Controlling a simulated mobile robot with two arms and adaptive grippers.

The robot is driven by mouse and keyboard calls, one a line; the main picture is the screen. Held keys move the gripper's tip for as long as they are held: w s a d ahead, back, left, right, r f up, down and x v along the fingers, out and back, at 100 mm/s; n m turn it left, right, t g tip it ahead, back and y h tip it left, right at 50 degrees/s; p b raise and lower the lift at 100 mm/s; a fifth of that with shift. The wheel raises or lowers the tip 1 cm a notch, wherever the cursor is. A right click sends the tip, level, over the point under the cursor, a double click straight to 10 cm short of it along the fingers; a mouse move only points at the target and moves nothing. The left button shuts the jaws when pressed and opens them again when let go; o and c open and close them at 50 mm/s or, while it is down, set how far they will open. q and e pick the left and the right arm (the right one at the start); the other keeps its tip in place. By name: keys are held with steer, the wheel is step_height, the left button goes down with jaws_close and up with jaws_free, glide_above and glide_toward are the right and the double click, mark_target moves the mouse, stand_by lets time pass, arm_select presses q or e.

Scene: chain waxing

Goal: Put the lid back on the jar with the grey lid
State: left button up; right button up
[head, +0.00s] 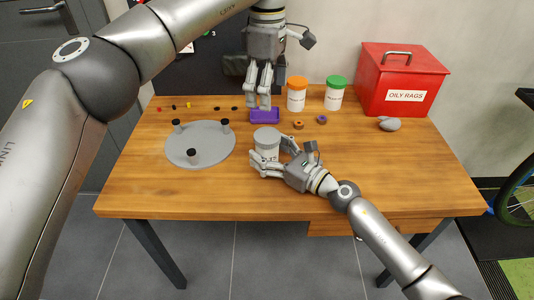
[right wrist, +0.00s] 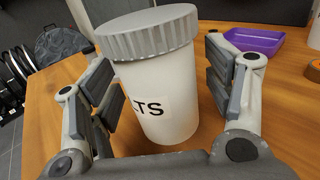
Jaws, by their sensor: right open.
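The white jar (head: 268,152) stands upright on the table, and its grey ribbed lid (head: 266,134) sits on top of it. The right wrist view shows the jar (right wrist: 165,95) close up, with the lid (right wrist: 148,32) over its mouth and a label ending in "LTS". My right gripper (head: 271,157) is open, with its fingers on either side of the jar's body. Gaps show between fingers and jar in the right wrist view. My left gripper (head: 258,101) hangs pointing down, behind the jar, over the purple tray; its finger opening is unclear.
The purple tray (head: 265,117) lies behind the jar. Jars with orange (head: 297,95) and green (head: 335,94) lids stand at the back, near a red OILY RAGS box (head: 402,82). A grey round plate (head: 200,146) with black posts lies left. The front table area is clear.

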steer(key=v, duration=1.1)
